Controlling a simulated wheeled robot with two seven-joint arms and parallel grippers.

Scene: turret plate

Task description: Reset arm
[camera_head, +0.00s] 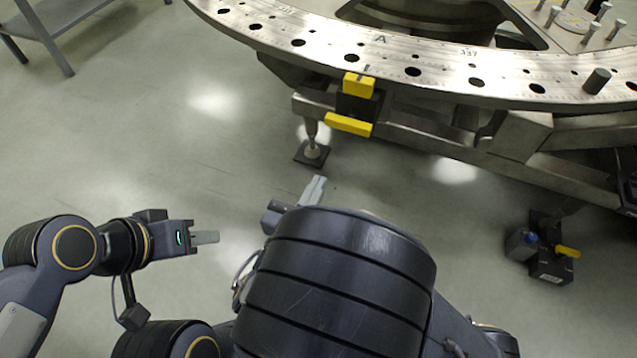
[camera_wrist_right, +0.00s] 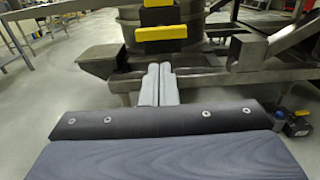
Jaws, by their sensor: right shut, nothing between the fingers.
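My left gripper (camera_head: 206,238) is at the lower left in the head view, held over bare floor and pointing right. Its fingers look like one grey block, so its opening is unclear. My right gripper (camera_head: 314,188) shows just above my dark arm link in the head view, pointing up toward the turret frame. In the right wrist view its two fingers (camera_wrist_right: 159,84) lie side by side, shut and empty. Much of my right arm is hidden behind the large dark link.
A large metal turret ring plate (camera_head: 430,68) with holes spans the top right. A black and yellow clamp block (camera_head: 357,105) hangs at its edge. A black device with a yellow handle (camera_head: 551,262) stands on the floor at right. A grey table (camera_head: 60,20) is at upper left. The left floor is clear.

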